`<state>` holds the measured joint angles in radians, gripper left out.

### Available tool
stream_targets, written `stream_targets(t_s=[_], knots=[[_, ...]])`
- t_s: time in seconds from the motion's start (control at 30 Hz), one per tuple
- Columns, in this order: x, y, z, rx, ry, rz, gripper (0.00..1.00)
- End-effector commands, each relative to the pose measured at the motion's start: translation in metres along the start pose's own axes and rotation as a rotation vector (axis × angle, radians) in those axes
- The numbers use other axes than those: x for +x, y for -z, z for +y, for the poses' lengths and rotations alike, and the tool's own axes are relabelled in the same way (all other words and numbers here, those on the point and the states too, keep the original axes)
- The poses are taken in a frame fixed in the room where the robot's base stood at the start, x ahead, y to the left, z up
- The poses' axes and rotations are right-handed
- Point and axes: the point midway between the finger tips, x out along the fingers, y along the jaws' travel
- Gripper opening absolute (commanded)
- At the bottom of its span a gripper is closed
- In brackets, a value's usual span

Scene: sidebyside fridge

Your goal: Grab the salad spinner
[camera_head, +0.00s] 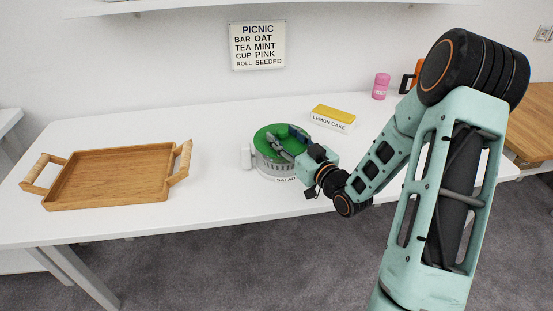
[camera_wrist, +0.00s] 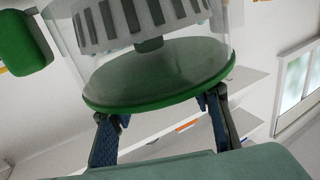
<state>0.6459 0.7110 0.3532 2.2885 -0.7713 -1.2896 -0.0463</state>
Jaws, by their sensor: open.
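The salad spinner (camera_head: 274,168) stands on the white table, right of the tray. It has a round green lid, a clear bowl and a pale slotted basket. A label reading "SALAD" shows at its front, partly cut off by my arm. My gripper (camera_head: 288,142) is over the lid from the right, its fingers apart. In the wrist view the spinner (camera_wrist: 160,72) fills the upper middle, with the green lid lowest in the picture. My gripper (camera_wrist: 164,108) has one dark blue finger at each side near the lid's rim. I cannot tell whether they touch it.
A wooden tray (camera_head: 110,203) with two handles is at the left. A small white object (camera_head: 247,157) is beside the spinner's left. A yellow-topped lemon cake box (camera_head: 333,118) is behind right; a pink container (camera_head: 380,86) is farther back. The table (camera_head: 215,200) between tray and spinner is clear.

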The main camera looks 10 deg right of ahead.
Motion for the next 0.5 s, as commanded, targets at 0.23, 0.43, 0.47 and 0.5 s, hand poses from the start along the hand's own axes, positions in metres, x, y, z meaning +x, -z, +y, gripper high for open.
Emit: stream_targets(t_s=[0.23,0.43,0.47,0.5], knots=[[0.0149,-0.0003,-0.0004,0.002,0.0,-0.001,0.45],[0.0145,-0.0002,-0.0002,0.002,0.0,-0.001,0.39],[0.0144,-0.0002,-0.0001,0.002,-0.001,-0.001,0.35],[0.0144,-0.0003,-0.0001,0.002,-0.001,-0.001,0.31]])
